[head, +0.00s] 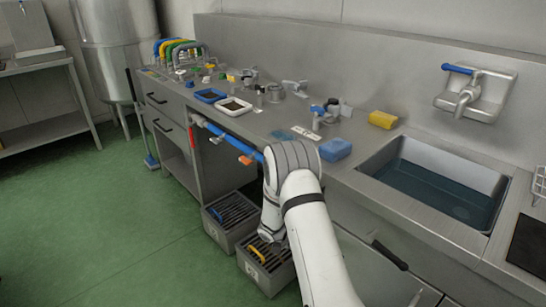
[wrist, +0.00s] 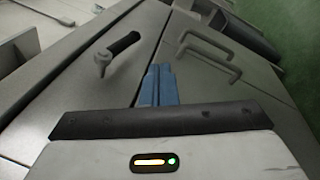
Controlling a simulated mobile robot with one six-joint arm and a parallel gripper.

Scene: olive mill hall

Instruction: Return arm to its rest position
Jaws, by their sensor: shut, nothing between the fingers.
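My gripper (wrist: 158,72) shows in the wrist view as two blue fingers side by side, shut with nothing between them. Behind them are grey cabinet fronts with a dark lever handle (wrist: 120,45) and bar handles (wrist: 208,57). In the head view my white arm rises from the bottom, bends near the counter's front edge and comes down in front of the cabinets. The gripper's fingers cannot be made out there; the arm hides that part.
A steel counter (head: 365,165) holds a sink (head: 440,190), a blue sponge (head: 335,150), a yellow block (head: 383,120) and small trays (head: 236,106). A blue pipe (head: 222,134) runs along its front. Grated bins (head: 230,237) stand below. Green floor (head: 100,220) is clear at left.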

